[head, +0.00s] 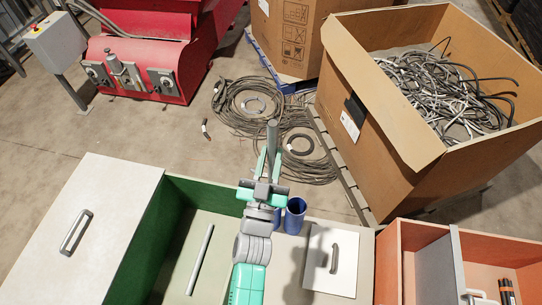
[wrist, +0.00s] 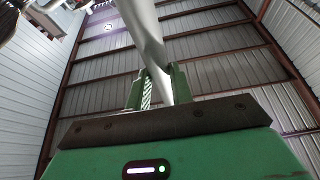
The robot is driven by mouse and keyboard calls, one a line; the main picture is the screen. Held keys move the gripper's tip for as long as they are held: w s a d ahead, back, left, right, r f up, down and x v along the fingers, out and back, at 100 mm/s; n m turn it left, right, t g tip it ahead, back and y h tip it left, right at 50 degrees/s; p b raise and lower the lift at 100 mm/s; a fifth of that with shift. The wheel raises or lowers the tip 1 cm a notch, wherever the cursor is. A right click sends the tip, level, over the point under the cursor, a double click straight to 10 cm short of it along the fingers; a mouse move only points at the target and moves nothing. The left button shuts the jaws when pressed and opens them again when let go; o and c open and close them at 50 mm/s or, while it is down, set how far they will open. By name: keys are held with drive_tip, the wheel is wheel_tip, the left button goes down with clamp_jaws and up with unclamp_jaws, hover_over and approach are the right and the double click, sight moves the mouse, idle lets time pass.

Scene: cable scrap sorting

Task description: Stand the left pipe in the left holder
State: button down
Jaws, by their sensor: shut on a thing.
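My gripper (head: 269,165) points upward in the head view and is shut on a grey pipe (head: 272,134). The held pipe stands up nearly upright from the fingers. In the wrist view the pipe (wrist: 147,35) runs up from between the green fingers (wrist: 160,88) and leans a little. A second grey pipe (head: 200,259) lies in the bin to the left of my arm. Two blue cup-like holders stand side by side just right of my wrist: the right holder (head: 296,215) shows its open mouth, and the left holder (head: 279,219) is partly hidden by my arm.
The bin (head: 150,236) has green walls and a pale floor. A white lidded panel (head: 331,262) with a handle is at right, a larger one (head: 90,225) at left. An orange bin (head: 388,265) is far right. Behind are cable coils (head: 245,103) and a cardboard box (head: 385,130) of cables.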

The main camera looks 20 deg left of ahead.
wheel_tip(320, 180, down, 19)
drive_tip(key=b, duration=1.6)
drive_tip(key=shift+r, duration=0.15)
drive_tip(key=c, duration=1.1)
unclamp_jaws()
drive_tip(key=shift+c, duration=0.2)
drive_tip(key=p+v, duration=0.1)
drive_tip(key=v, duration=0.6)
drive_tip(key=shift+s, duration=0.35)
drive_tip(key=shift+d, duration=0.1)
